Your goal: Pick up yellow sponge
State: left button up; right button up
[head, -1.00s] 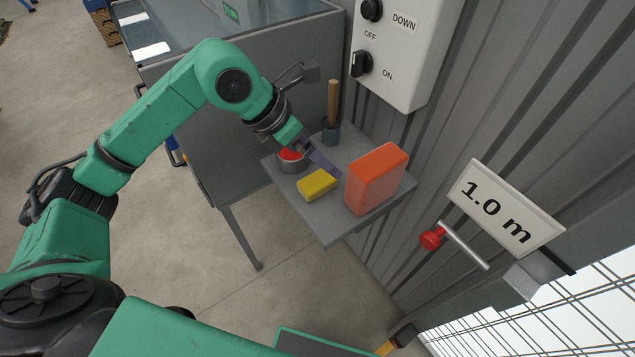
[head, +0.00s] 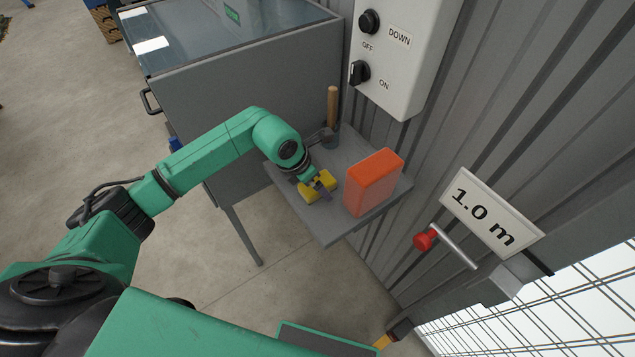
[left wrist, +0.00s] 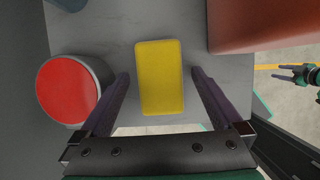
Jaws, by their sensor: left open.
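The yellow sponge (head: 309,193) lies on a small grey shelf (head: 327,233), partly covered by my left gripper (head: 320,188) in the head view. In the left wrist view the sponge (left wrist: 160,78) lies lengthwise between the two fingers of my left gripper (left wrist: 160,75). The fingers are open, with a gap on each side of the sponge. How far the fingertips are above the shelf is hard to tell. My right gripper (left wrist: 293,75) shows small at the right edge of the left wrist view, its fingers apart and empty.
An orange block (head: 373,183) stands close right of the sponge. A red-topped round tin (left wrist: 68,92) is close left of the left finger. A wooden handle (head: 332,105) stands upright at the shelf's back. A corrugated wall and control box (head: 400,60) border the shelf.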

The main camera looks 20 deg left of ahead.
pick_arm(q)
jog(key=c, duration=1.4)
jog(key=shift+r, duration=0.1)
notch_tip(320, 180, up, 20)
jog(key=b, duration=0.2)
